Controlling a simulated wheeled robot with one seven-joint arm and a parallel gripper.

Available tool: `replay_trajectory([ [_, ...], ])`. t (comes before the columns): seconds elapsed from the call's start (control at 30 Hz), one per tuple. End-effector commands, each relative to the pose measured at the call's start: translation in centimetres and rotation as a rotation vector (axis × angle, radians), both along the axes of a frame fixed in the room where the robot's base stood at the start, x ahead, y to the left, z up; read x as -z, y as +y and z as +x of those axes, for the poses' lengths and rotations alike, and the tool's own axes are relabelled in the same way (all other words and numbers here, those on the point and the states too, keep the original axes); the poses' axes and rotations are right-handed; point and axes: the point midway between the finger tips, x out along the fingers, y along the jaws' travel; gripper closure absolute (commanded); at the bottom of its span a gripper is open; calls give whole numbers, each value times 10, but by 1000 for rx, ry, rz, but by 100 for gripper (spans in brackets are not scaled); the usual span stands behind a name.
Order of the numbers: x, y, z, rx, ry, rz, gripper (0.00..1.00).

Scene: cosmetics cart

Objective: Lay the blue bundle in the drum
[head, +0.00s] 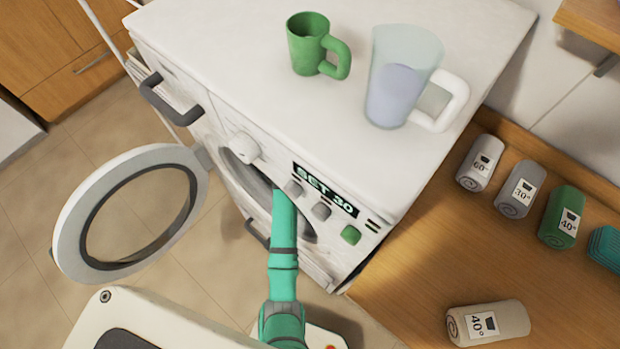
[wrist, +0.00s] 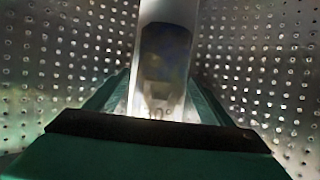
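The washing machine stands in the middle of the head view, its round door (head: 68,225) swung open to the left. My arm reaches through the opening, and my gripper is hidden inside the drum there. In the wrist view the drum wall (wrist: 60,60) is perforated metal. I see no clearly blue bundle in either view; a grey-blue roll (head: 517,190) marked 30° lies on the wooden surface.
On the machine top (head: 240,75) stand a green mug (head: 305,45) and a clear jug (head: 395,90) of bluish liquid. A wooden surface (head: 420,260) at right holds a 60° grey roll (head: 478,163), a green roll (head: 562,212), a teal roll (head: 608,246) and a beige roll (head: 510,318).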

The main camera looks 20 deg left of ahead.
Motion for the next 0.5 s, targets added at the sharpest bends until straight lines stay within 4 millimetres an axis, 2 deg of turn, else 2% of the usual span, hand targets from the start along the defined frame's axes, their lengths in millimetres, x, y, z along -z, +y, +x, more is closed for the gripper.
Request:
replay_trajectory([
  [0.3,-2,0,0,0,-1,1,25],
  [0.5,-23,2,-6,-1,-4,0,25],
])
